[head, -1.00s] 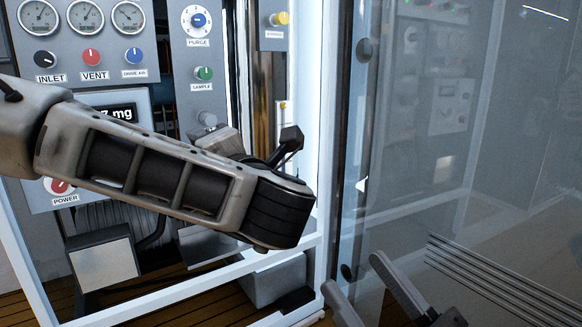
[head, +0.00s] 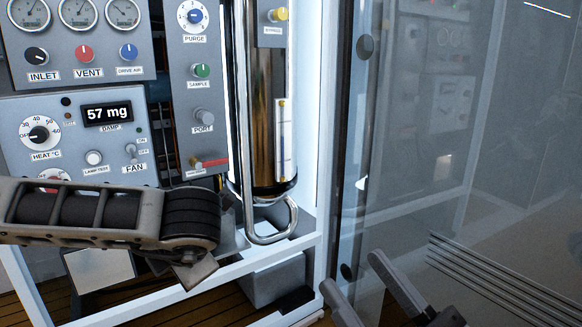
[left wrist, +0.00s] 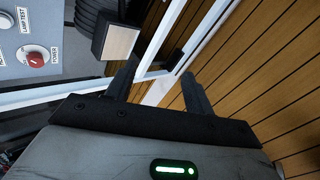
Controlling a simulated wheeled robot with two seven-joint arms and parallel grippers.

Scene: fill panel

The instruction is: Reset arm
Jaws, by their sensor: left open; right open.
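My left arm comes in from the left in the head view, low in front of the panel, its end at the lower middle of the frame. The left gripper's fingers are hard to make out there. In the left wrist view, the left gripper (left wrist: 160,88) is open and empty, its two fingers apart over the wooden floor and a white frame bar. My right gripper (head: 368,292) is open at the bottom of the head view, in front of the glass door, with nothing seen between its fingers.
The grey control panel (head: 122,170) has gauges, knobs and a display reading 57 mg. A shiny metal cylinder (head: 265,120) with a curved pipe (head: 290,222) stands right of it. A white frame (head: 312,190) and glass door (head: 470,180) border the right.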

